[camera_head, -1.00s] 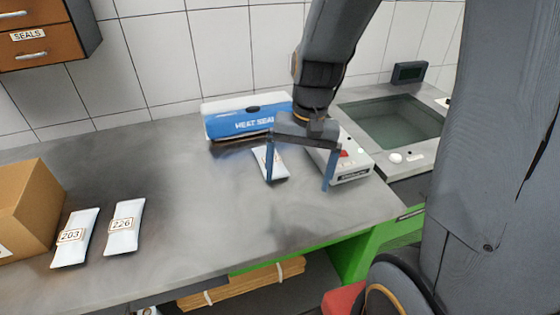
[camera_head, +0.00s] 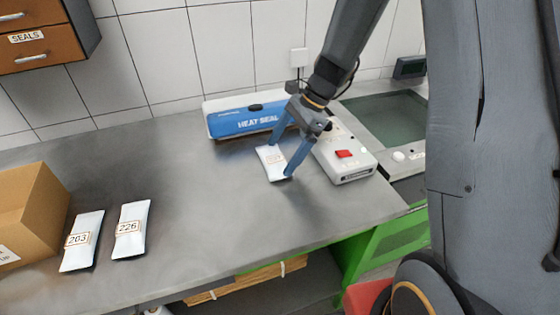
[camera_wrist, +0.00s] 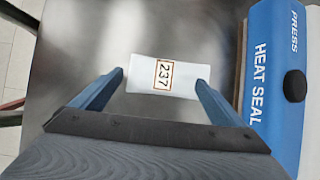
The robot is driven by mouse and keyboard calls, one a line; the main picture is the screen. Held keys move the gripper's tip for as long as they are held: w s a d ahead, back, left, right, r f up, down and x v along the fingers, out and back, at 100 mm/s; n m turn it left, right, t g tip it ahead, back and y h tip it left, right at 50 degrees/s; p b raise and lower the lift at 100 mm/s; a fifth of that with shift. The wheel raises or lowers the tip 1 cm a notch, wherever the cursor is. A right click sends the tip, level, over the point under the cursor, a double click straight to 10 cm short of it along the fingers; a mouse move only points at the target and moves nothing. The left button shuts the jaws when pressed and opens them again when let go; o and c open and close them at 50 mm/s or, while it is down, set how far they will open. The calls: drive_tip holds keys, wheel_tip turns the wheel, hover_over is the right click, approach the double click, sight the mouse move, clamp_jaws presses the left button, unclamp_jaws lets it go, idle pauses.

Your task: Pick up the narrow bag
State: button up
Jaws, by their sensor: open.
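Three white bags lie on the grey bench. The bag labelled 237 (camera_head: 269,165) lies in front of the heat sealer; its label reads clearly in the wrist view (camera_wrist: 185,77). My gripper (camera_head: 281,158) is open over that bag, its blue fingertips near the bag's two ends. In the wrist view my gripper (camera_wrist: 162,78) has a fingertip close to each end of the bag, with no clear hold on it. Bag 203 (camera_head: 82,250) and bag 226 (camera_head: 130,240) lie side by side at the left. I cannot tell which bag is meant by narrow.
The blue and white heat sealer (camera_head: 235,120) stands behind bag 237. A cardboard box (camera_head: 25,210) stands at the left. The bench's middle is clear.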

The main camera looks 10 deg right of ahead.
drive_tip(key=shift+x, duration=1.15)
drive_tip(key=c, duration=1.4)
drive_tip(key=shift+r, duration=0.15)
